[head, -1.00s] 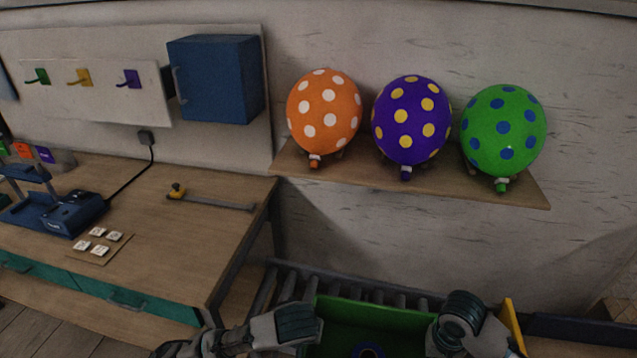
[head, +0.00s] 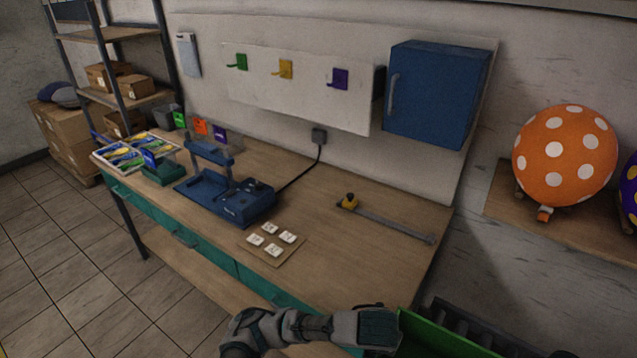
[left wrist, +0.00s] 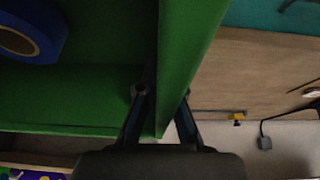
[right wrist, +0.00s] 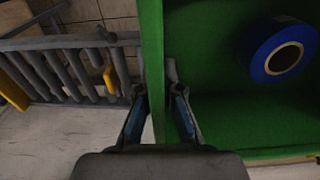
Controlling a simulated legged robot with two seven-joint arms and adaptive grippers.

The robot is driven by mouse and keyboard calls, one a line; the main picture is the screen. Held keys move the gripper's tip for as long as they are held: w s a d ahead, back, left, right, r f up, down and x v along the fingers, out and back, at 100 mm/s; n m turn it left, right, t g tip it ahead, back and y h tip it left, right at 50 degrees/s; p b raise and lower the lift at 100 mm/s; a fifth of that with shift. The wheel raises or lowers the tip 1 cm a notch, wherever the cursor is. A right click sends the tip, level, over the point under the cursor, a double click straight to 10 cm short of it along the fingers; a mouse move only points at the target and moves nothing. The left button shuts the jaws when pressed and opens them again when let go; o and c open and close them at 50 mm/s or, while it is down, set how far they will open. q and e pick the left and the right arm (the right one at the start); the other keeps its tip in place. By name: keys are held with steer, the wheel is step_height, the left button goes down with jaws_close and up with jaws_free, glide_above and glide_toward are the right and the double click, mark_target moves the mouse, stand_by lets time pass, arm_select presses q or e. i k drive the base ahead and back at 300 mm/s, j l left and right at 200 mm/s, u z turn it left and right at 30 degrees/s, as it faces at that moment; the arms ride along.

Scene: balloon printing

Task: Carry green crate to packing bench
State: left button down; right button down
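The green crate (head: 437,338) shows only in part at the bottom edge of the head view. In the left wrist view, my left gripper (left wrist: 161,95) has its fingers on both sides of one green crate wall (left wrist: 190,45). In the right wrist view, my right gripper (right wrist: 158,90) has its fingers around another crate wall (right wrist: 151,40). A blue ring-shaped roll (right wrist: 280,52) lies inside the crate. In the head view, my left gripper (head: 385,328) is at the crate's left side, while my right gripper is out of frame. A wooden bench (head: 350,245) stands to the left.
The bench holds a blue press (head: 232,200), small white tiles (head: 268,243), a sliding gauge (head: 395,220) and a tray (head: 125,155). A roller conveyor (right wrist: 85,70) shows beside the crate. Tiled floor (head: 60,265) lies open at the left.

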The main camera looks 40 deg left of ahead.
mark_target(357, 273)
steer(key=i+j, duration=0.15)
steer(key=j, duration=0.2)
steer(key=i+j, duration=0.15)
steer(key=j, duration=0.2)
steer(key=i+j, duration=0.15)
steer(key=j, duration=0.2)
steer(key=i+j, duration=0.1)
steer(key=j, duration=0.25)
steer(key=i+j, duration=0.15)
steer(key=j, duration=0.2)
